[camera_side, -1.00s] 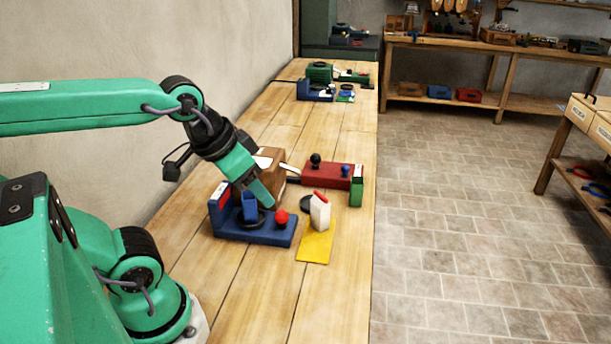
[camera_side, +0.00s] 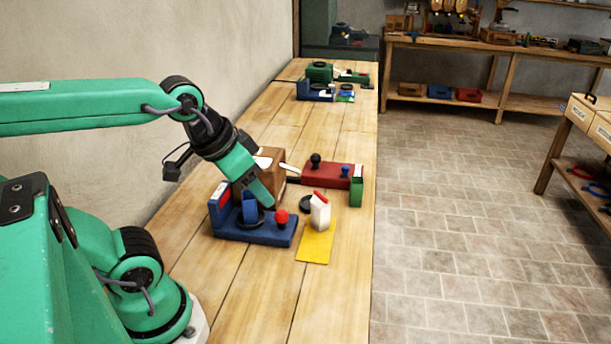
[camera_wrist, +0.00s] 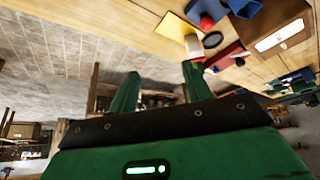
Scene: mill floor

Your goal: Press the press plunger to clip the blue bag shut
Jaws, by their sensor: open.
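A blue press base (camera_side: 255,233) sits on the bench, below and beside my gripper. A red ball knob (camera_side: 282,216) stands at its right end; the knob also shows in the wrist view (camera_wrist: 206,22). A blue upright piece (camera_side: 249,203), which looks like the blue bag, stands on the base behind the knob, partly hidden. My gripper (camera_side: 267,201) points down over the base, left of the knob; I cannot tell from the side view whether it touches anything. In the wrist view its fingers (camera_wrist: 157,72) are apart with nothing between them.
A white bag with a red top (camera_side: 320,213) stands on a yellow mat (camera_side: 314,250) to the right. A brown box (camera_side: 271,160), a red base with knobs (camera_side: 325,176) and a green block (camera_side: 356,192) are behind. The bench front is clear.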

